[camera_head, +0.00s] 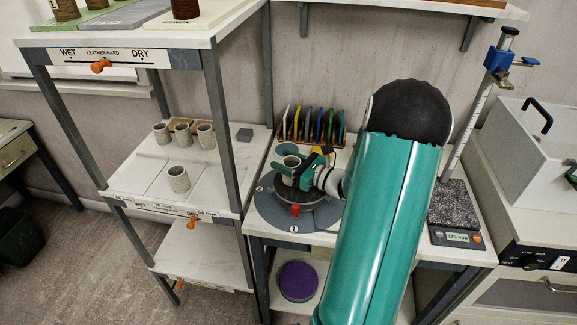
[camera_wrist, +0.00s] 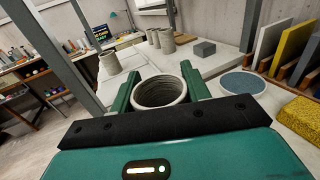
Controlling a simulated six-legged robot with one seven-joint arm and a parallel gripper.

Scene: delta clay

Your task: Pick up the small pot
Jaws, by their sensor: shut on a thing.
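A small grey clay pot (camera_head: 291,162) with a ringed inner wall is upright at the dark round turntable (camera_head: 281,192) on the middle bench. My gripper (camera_head: 287,170) comes in from the right and is shut on the pot, a green finger on each side. In the wrist view the small pot (camera_wrist: 160,92) shows its open mouth between the two green fingers of my gripper (camera_wrist: 160,90). The pot's lower part is hidden, so I cannot tell whether it touches the turntable.
Several similar grey pots stand on the left rack's middle shelf (camera_head: 135,178), with a dark grey block (camera_head: 244,135). Coloured upright tools in a rack (camera_head: 312,127) stand behind the turntable. A height gauge (camera_head: 480,95), granite slab (camera_head: 453,205) and digital readout (camera_head: 457,237) are at right.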

